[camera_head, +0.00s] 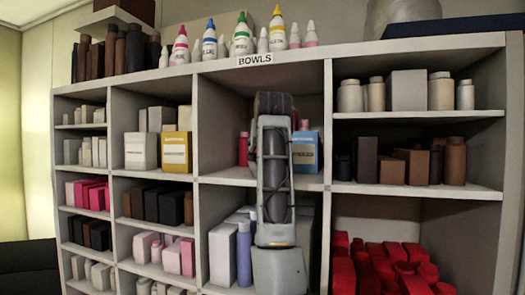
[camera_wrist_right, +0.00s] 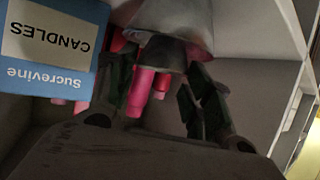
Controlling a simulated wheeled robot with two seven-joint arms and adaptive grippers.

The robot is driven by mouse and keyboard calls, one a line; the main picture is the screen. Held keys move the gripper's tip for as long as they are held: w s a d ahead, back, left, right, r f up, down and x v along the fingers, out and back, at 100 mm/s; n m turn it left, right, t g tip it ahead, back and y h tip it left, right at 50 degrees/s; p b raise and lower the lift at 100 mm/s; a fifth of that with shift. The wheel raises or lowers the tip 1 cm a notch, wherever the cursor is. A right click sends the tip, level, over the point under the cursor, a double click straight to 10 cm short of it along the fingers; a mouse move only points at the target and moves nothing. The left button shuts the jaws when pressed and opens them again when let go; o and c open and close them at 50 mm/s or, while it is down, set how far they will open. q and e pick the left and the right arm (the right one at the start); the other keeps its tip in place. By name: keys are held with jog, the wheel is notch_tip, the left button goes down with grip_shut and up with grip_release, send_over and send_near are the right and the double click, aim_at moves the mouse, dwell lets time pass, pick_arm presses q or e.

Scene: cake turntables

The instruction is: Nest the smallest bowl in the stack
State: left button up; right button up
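My right gripper (camera_head: 273,105) is raised in front of the middle compartments under the BOWLS label, with its arm rising from below. In the right wrist view its two dark fingers (camera_wrist_right: 163,82) stand apart. A shiny grey, bowl-like thing (camera_wrist_right: 178,18) lies just beyond them at the picture's top, with a darker, smaller form (camera_wrist_right: 162,52) at its edge. I cannot tell whether this is a separate nested bowl, or whether a finger touches it. My arm hides the compartment's middle in the head view. My left gripper is not in view.
A blue CANDLES box (camera_head: 305,150) stands close right of the gripper; it shows upside down in the wrist view (camera_wrist_right: 50,45). Pink bottles (camera_wrist_right: 145,90) stand behind the fingers. Shelf dividers (camera_head: 327,120) bound the compartment. A purple bottle (camera_head: 244,255) stands below, left of my arm.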

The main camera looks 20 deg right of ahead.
jog(key=shift+o, duration=1.3)
jog(key=shift+r, duration=0.1)
notch_tip(320, 180, up, 7)
dwell(0.7)
